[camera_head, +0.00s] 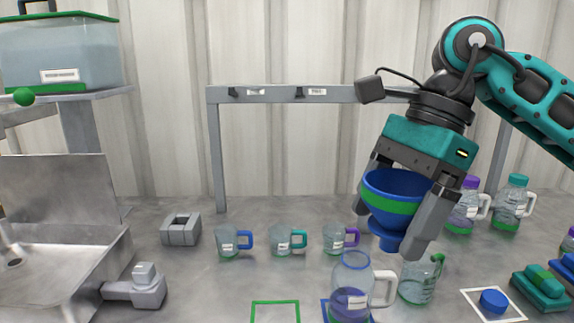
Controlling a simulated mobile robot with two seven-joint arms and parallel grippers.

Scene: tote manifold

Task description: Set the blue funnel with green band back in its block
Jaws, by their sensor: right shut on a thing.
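The blue funnel with a green band (388,205) is held upright between the fingers of my right gripper (397,212), with its spout pointing down. It is above the bench, behind and above a clear jug with a blue collar (352,284). A grey block with a square opening (181,229) stands on the bench at the left, apart from the funnel. Its opening looks empty. My left gripper is not in view.
Several small handled jugs (228,241) stand between the block and the funnel. A jug with a green handle (418,279) is below the gripper. A grey rail frame (217,150) spans the back. A metal sink (50,240) is at left.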

